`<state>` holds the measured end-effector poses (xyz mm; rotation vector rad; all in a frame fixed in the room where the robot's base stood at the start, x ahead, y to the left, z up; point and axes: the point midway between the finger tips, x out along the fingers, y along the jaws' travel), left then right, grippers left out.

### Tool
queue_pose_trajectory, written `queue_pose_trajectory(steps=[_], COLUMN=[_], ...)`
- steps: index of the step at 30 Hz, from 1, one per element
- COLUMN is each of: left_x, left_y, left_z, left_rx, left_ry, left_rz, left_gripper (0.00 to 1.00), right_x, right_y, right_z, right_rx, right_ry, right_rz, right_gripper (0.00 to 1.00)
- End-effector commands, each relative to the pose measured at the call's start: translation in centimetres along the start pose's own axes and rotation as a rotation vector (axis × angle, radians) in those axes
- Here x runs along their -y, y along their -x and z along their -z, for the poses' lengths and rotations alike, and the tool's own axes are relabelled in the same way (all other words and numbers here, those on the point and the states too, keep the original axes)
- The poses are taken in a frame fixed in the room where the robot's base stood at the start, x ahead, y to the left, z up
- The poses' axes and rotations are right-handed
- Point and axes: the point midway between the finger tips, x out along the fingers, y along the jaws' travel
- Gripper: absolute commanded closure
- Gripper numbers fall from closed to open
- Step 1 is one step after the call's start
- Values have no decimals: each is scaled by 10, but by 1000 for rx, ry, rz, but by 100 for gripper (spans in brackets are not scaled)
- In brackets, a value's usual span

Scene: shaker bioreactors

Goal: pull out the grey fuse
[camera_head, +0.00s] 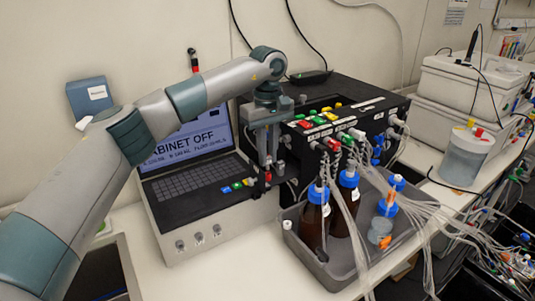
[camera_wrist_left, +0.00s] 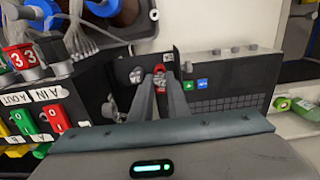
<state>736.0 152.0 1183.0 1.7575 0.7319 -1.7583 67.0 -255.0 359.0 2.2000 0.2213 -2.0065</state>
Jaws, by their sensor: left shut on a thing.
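My left gripper (camera_head: 268,164) points down at the right end of the dark control panel on the cabinet with the screen. Its fingers (camera_wrist_left: 160,76) are closed together on something small at the panel, and they hide most of it. A small red part (camera_wrist_left: 160,72) shows right between the fingertips in the left wrist view, and red also shows just below them in the head view (camera_head: 268,177). A grey knob-like piece (camera_wrist_left: 137,75) stands beside the fingertips. I cannot clearly make out the grey fuse's outline. My right gripper is not in view.
The screen (camera_head: 190,140) reads "CABINET OFF". Small coloured buttons (camera_head: 237,186) lie left of the gripper. A black box with coloured switches (camera_head: 330,116) stands close behind. A grey tray (camera_head: 330,270) with blue-capped bottles (camera_head: 316,220) and many tubes is at the right.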

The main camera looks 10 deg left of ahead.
Motion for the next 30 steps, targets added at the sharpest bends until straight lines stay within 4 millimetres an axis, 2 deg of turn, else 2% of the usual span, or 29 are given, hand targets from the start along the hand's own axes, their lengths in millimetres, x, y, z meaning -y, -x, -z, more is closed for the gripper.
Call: queue_pose_trajectory(steps=[8,24,30], left_x=[0,0,0], left_y=[3,28,30], left_z=[0,0,0], left_rx=[0,0,0], left_ry=[0,0,0], left_rz=[0,-1,-1], left_gripper=[100,100,100], right_x=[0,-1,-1], right_y=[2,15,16], right_z=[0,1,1], right_rx=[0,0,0], right_ry=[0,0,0], right_rz=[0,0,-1], right_gripper=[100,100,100])
